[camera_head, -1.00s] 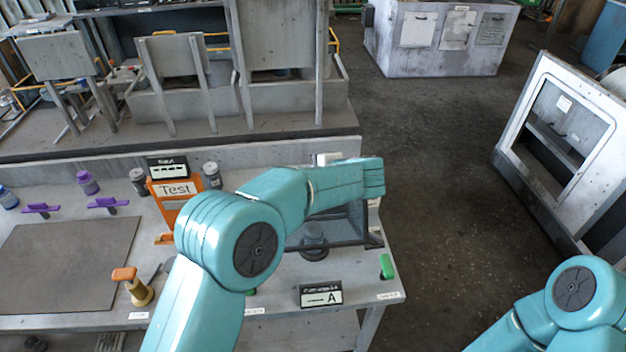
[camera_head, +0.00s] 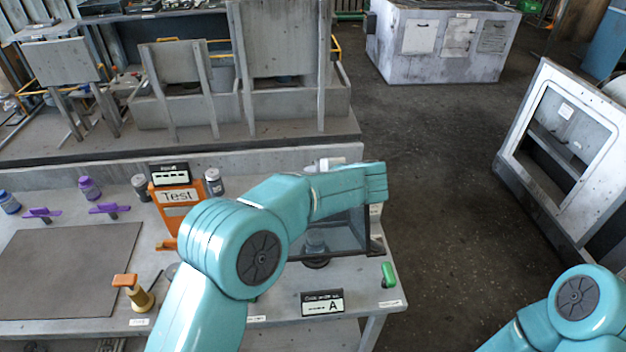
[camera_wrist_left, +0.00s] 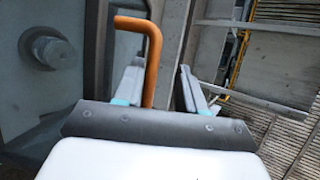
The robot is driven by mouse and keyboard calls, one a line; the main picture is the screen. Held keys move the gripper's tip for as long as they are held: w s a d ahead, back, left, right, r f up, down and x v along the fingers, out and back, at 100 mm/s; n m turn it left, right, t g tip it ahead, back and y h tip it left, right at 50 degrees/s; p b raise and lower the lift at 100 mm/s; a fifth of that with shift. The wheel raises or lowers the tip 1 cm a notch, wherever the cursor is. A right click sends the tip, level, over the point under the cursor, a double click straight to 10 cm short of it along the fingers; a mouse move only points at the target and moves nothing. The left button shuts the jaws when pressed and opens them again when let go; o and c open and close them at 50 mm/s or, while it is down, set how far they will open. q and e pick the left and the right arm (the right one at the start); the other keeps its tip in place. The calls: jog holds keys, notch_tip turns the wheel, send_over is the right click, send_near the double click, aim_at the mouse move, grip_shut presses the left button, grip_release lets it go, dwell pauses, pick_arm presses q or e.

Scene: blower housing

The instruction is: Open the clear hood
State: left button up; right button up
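The clear hood (camera_head: 345,238) is a see-through box with a dark frame on the bench, partly hidden behind my left arm. A dark round part stands inside it. In the left wrist view its clear pane (camera_wrist_left: 60,95) fills the left side, with a round knob-like part behind it. An orange bent handle (camera_wrist_left: 152,50) stands beside the dark frame edge. My left gripper (camera_wrist_left: 163,90) is open, with the handle between its fingers, nearer the left finger; contact cannot be told. In the head view that gripper is hidden behind the arm. My right gripper is out of view.
An orange stand marked Test (camera_head: 177,197) and grey jars are left of the hood. A dark mat (camera_head: 65,270) and an orange-topped brass tool (camera_head: 134,291) lie left.

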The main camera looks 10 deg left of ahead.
pick_arm(q)
jog(key=b+v, duration=0.2)
jog(key=v, duration=1.3)
jog(key=shift+s+d+r+b, duration=0.2)
jog(key=shift+d+r+b, duration=0.1)
jog(key=shift+b, duration=0.1)
jog(key=shift+s, duration=0.1)
